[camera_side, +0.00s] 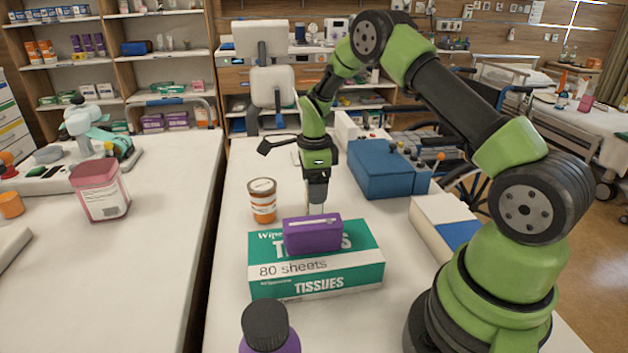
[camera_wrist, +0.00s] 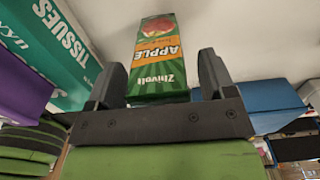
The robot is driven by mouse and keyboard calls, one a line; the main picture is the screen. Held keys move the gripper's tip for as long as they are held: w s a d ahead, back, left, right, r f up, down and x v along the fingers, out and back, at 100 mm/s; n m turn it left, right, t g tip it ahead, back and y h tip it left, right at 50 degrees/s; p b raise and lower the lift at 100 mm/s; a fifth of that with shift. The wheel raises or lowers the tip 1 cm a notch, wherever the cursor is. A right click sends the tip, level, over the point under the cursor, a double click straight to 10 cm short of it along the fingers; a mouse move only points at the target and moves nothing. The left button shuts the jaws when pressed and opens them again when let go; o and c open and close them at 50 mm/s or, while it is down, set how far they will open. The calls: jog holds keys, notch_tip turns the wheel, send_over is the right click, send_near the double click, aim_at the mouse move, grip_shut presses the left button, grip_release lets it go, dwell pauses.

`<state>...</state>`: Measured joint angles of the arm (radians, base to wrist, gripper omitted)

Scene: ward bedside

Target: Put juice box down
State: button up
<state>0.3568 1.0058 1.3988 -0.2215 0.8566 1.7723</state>
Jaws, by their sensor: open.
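The juice box (camera_wrist: 160,50), green with an orange APPLE band and a red fruit picture, shows in the wrist view. It lies between the two fingers of my gripper (camera_wrist: 162,66), with a gap on each side. The gripper is open. In the side view my gripper (camera_side: 317,203) points down behind the tissue box, and its fingertips are partly hidden. I cannot make out the juice box in the side view. White table surface (camera_wrist: 235,35) shows around the juice box in the wrist view.
A teal tissue box (camera_side: 270,285) with a purple case (camera_side: 312,236) on top stands in front of my gripper. An orange-and-white tub (camera_side: 262,202) stands left of it, a blue box (camera_side: 385,170) to its right. A purple bottle with a black cap (camera_side: 266,325) is at the front.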

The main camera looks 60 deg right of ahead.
notch_tip(320, 180, up, 12)
jog(key=shift+f, duration=0.1)
jog(key=s+a+r+n+t, duration=0.5)
jog(key=s+a+r+n, duration=0.8)
jog(key=s+r+n, duration=0.15)
jog(key=s+a+f+n+t+y, duration=0.2)
jog(key=s+a+n, duration=0.1)
jog(key=s+n, duration=0.4)
jog(key=shift+s+n, duration=0.15)
jog(key=shift+n, duration=0.6)
